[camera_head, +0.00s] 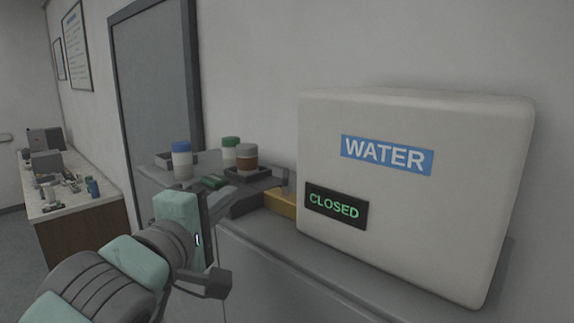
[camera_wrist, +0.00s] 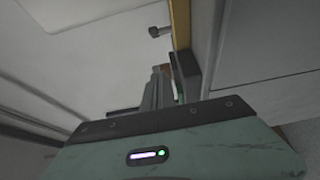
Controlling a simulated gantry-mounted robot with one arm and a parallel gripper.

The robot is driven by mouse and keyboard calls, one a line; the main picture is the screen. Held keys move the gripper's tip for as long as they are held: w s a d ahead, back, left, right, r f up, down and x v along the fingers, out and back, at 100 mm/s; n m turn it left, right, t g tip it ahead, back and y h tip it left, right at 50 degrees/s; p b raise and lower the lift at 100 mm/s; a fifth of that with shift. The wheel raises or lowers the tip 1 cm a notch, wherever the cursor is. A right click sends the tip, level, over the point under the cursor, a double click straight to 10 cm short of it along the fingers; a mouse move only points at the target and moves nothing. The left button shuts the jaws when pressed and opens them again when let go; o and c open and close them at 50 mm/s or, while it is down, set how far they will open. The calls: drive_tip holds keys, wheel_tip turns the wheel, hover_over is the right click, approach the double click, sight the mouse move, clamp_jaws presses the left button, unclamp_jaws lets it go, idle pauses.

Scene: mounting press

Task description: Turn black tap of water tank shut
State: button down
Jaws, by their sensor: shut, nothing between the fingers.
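The white water tank (camera_head: 415,190) stands on a grey ledge at the right. It has a blue WATER label (camera_head: 387,155) and a dark display (camera_head: 336,205) reading CLOSED in green. I cannot make out the black tap for certain; the tank's left side is turned from the head view. In the wrist view a small dark grey knob (camera_wrist: 160,31) on a short stem shows ahead of my fingers. My gripper (camera_wrist: 160,73) is shut and empty, a little short of that knob. In the head view my wrist is left of the tank, at the ledge's near end.
Jars with a blue lid (camera_head: 181,160), a green lid (camera_head: 230,150) and a grey lid (camera_head: 247,158) stand behind my wrist. A yellow object (camera_head: 280,203) lies left of the tank. A cluttered bench (camera_head: 75,208) is at the far left.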

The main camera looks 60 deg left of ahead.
sight(252, 195)
drive_tip(key=p+x, duration=0.5)
drive_tip(key=x, duration=0.5)
drive_tip(key=shift+w+a+f+p, duration=0.1)
drive_tip(key=shift+w+a+p, duration=0.1)
drive_tip(key=shift+p, duration=0.15)
drive_tip(key=shift+w+d+p, duration=0.35)
drive_tip(key=shift+w+d, duration=0.4)
drive_tip(key=shift+w, duration=0.3)
drive_tip(key=shift+w+d, duration=0.4)
drive_tip(key=shift+w, duration=0.15)
drive_tip(key=shift+a, duration=0.1)
